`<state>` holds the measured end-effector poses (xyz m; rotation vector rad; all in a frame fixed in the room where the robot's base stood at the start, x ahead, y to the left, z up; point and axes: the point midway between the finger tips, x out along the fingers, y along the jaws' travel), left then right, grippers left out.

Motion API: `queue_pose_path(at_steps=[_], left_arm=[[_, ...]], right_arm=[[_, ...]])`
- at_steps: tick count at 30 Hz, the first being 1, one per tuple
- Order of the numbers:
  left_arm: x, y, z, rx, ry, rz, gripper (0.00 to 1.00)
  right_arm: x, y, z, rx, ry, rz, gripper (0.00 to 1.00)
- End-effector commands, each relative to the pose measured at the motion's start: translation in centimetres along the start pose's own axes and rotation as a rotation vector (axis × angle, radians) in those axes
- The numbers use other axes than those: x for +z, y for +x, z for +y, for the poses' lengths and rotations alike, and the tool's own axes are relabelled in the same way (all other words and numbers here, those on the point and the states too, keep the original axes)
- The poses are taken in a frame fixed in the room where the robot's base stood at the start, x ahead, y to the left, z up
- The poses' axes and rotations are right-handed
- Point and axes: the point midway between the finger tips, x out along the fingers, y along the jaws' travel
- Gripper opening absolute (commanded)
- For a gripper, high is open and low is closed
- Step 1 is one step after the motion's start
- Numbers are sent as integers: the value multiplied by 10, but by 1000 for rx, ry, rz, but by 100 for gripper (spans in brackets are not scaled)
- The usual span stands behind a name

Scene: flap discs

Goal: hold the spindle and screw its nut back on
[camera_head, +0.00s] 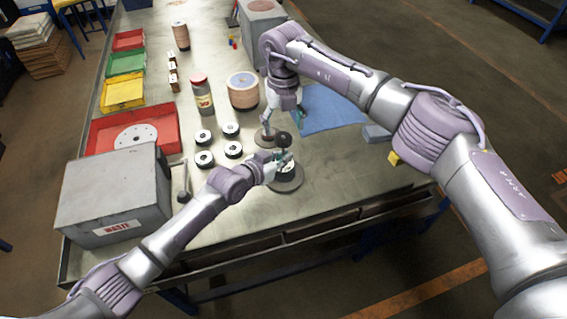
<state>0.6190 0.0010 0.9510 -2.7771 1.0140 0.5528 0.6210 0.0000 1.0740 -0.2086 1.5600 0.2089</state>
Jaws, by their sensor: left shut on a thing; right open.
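My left gripper (283,164) comes in from the lower left and is shut on the spindle (285,173), which stands on a round grey base (289,183) near the table's front. The fingers hide part of the spindle. A dark round piece (283,138), perhaps the nut, shows just above the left gripper; I cannot tell whether it sits on the spindle. My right gripper (284,117) is open and points down just above and behind that dark piece. Its fingers are small in the view, and I cannot tell whether they touch it.
Several dark flap discs (204,159) lie left of the grippers. A grey waste box (115,195) and a red tray (168,130) with a disc stand at the left. A blue cloth (330,108) lies right.

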Motion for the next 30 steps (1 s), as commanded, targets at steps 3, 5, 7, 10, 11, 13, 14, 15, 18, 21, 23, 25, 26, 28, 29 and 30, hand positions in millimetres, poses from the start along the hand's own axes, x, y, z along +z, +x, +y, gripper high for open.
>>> queue_pose_path(at_steps=[3,5,7,10,11,13,14,15,18,21,23,25,26,28,29,30], left_arm=[[1,0,0,0,0,-2,0],[1,0,0,0,0,-2,0],[1,0,0,0,0,-2,0],[1,0,0,0,0,-2,0],[1,0,0,0,0,-2,0],[1,0,0,0,0,-2,0],[1,0,0,0,0,-2,0],[1,0,0,0,0,-2,0],[1,0,0,0,0,-2,0],[1,0,0,0,0,-2,0],[1,0,0,0,0,-2,0],[1,0,0,0,0,-2,0],[1,0,0,0,0,-2,0],[1,0,0,0,0,-2,0],[1,0,0,0,0,-2,0],[1,0,0,0,0,-2,0]], right_arm=[[0,-8,0,1,1,0,72],[0,-9,0,1,1,1,72],[0,-9,0,1,1,1,72],[0,-8,0,1,0,1,67],[0,-9,0,1,-3,1,67],[0,-10,0,1,-28,1,67],[0,-11,0,1,-51,1,67],[0,-13,0,1,-92,1,67],[0,-20,1,1,-247,0,67],[0,-27,1,1,-431,0,67],[0,-32,1,1,-535,-1,67],[0,-36,1,0,-641,0,67],[0,-38,1,0,-681,0,67],[0,-41,1,1,-755,0,67],[0,-42,1,1,-779,0,67],[0,-42,1,1,-804,0,67]])
